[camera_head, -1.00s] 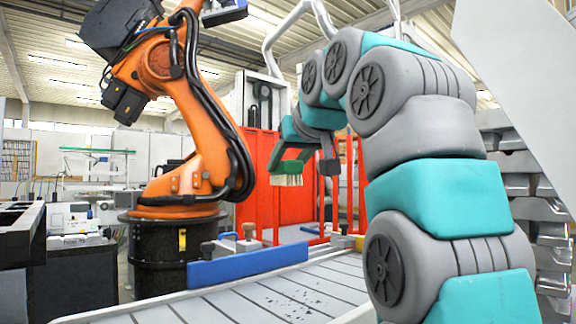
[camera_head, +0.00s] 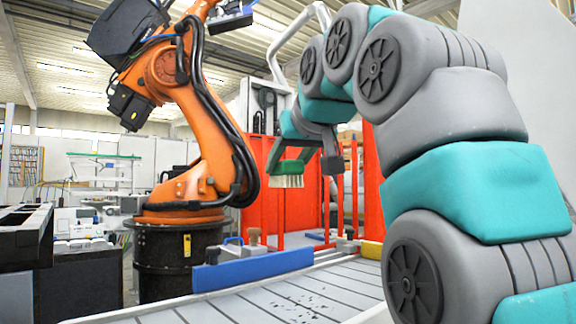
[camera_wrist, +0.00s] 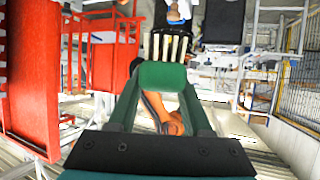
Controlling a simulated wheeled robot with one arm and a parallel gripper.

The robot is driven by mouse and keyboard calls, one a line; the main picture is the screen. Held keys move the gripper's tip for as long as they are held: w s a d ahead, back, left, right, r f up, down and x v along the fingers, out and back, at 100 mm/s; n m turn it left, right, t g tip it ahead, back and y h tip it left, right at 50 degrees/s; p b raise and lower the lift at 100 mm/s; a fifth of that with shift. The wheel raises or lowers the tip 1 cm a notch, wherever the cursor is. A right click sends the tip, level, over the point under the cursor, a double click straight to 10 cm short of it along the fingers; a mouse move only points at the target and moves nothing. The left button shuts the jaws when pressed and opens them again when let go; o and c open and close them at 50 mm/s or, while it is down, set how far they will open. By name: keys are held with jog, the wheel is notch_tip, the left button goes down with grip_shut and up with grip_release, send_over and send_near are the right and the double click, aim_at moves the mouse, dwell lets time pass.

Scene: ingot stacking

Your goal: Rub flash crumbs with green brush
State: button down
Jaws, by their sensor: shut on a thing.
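The green brush (camera_head: 284,168) with pale bristles hangs in my gripper (camera_head: 303,157), bristles pointing down. It is in the air above the slatted conveyor (camera_head: 262,303), clear of its surface. In the wrist view my gripper (camera_wrist: 162,88) is shut on the green brush (camera_wrist: 163,75), whose bristles (camera_wrist: 168,47) show beyond it. Small dark flash crumbs (camera_head: 317,302) lie scattered on the conveyor slats, low in the head view and below the brush. The crumbs cannot be made out in the wrist view.
A large orange robot arm (camera_head: 190,120) stands on a black base (camera_head: 175,265) beyond. Red panels (camera_head: 262,215) stand behind the brush.

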jog(key=shift+s+a, duration=1.05)
jog(key=shift+s, duration=1.75)
jog(key=shift+w+d+r+p, duration=0.15)
jog(key=shift+w+d+r, duration=0.05)
jog(key=shift+w, duration=0.8)
jog(key=shift+w+d+r+p, duration=0.15)
jog(key=shift+w+d+p, duration=0.05)
jog(key=shift+w, duration=0.75)
jog(key=shift+w+d+r+p, duration=0.15)
jog(key=shift+w+d+r, duration=0.05)
jog(key=shift+w, duration=0.8)
jog(key=shift+r, duration=0.1)
jog(key=shift+w, duration=0.15)
jog(key=shift+w+d, duration=0.1)
jog(key=shift+w, duration=0.1)
jog(key=shift+w, duration=0.1)
